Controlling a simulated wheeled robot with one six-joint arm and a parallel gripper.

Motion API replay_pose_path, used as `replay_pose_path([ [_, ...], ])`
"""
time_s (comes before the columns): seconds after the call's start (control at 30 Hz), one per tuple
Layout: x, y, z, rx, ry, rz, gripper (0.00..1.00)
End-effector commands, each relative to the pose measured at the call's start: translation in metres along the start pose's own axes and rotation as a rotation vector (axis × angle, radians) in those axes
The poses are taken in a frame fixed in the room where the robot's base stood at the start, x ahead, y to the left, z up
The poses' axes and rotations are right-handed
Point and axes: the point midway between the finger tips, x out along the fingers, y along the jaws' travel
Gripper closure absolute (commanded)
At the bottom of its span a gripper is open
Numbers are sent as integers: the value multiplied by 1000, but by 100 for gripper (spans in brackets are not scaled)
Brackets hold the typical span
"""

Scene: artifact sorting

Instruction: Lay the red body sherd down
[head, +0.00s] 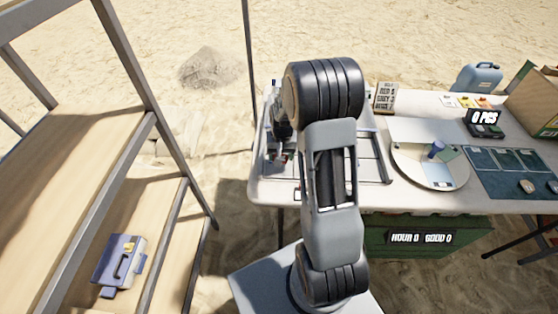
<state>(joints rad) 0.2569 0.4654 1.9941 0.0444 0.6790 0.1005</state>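My arm rises in the middle of the head view and bends over the left end of the white table (262,186). My gripper (277,154) seems to be at the left of the arm, low over a grey-framed area of the table. It is small and partly hidden, and its fingers cannot be made out. A small reddish patch (281,157) shows there. I cannot tell whether it is the red body sherd or whether it is held. No other red sherd is clearly seen.
A round white board (411,172) bears a blue piece (437,149). A blue jerrycan (478,77) and cardboard box (532,100) stand at the back right. Shelving (75,150) stands left.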

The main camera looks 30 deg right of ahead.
Motion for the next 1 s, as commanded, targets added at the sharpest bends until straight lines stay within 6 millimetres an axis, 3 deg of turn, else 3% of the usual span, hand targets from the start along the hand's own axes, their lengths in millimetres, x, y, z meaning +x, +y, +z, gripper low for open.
replay_pose_path([
  [0.4, 37, -3, -4, -1, -1, 0, 60],
  [0.8, 42, -3, -4, -1, 0, 0, 60],
  [0.83, 41, -3, -4, -1, 0, 0, 34],
  [0.9, 40, -3, -4, -1, 0, 0, 28],
  [1.0, 40, -3, -4, -1, 0, 0, 26],
])
